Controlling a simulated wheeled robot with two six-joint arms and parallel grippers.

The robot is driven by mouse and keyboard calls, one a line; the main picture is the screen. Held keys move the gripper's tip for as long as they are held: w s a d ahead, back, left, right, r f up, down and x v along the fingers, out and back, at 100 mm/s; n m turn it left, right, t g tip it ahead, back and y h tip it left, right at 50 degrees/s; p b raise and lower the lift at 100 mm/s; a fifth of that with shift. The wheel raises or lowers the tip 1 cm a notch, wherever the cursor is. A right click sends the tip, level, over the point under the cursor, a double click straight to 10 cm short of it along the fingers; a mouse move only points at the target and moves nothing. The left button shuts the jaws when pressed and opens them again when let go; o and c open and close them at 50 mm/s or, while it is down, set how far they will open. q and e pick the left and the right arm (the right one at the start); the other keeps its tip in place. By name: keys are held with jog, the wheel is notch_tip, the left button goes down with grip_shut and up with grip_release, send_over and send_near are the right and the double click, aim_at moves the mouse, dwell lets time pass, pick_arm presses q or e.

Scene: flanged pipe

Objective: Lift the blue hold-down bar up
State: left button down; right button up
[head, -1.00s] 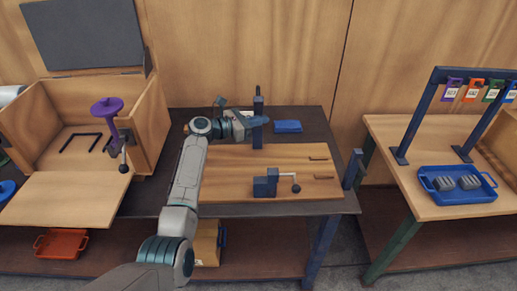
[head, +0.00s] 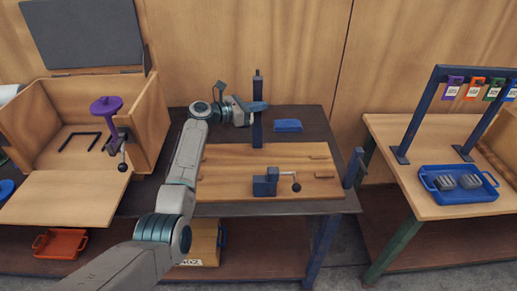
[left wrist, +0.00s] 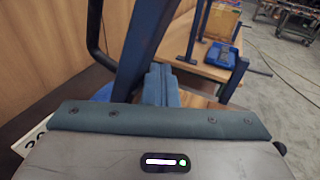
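The blue hold-down bar (head: 257,130) stands up at the back of the wooden board, its top above my gripper. In the left wrist view the bar (left wrist: 150,40) runs slantwise from the top down past the fingers. My left gripper (head: 258,106) reaches in from the left at about the bar's upper half, with its fingertips crossing the bar. In the left wrist view its fingers (left wrist: 162,85) lie side by side, close together, with the bar beside them rather than clearly between them. Whether they touch it is hard to tell. My right gripper is out of view.
A wooden board (head: 225,175) carries a blue clamp with a black-knobbed lever (head: 265,183). A short blue post (head: 354,167) stands at the table's right edge. A blue item (head: 288,125) lies behind the board. An open wooden box (head: 150,120) with a purple-topped piece is at left.

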pick_arm(q)
jog(key=shift+w+r+b, duration=0.25)
jog(key=shift+w+b, duration=0.05)
jog(key=shift+w, duration=0.2)
jog(key=shift+w+r+b, duration=0.25)
jog(key=shift+w, duration=0.25)
jog(key=w+b, duration=0.2)
jog(key=b, duration=0.1)
jog(key=shift+w+r, duration=0.1)
jog(key=shift+w+r+b, duration=0.15)
jog(key=shift+w+b, duration=0.2)
jog(key=shift+b, duration=0.1)
jog(key=shift+w+r, duration=0.15)
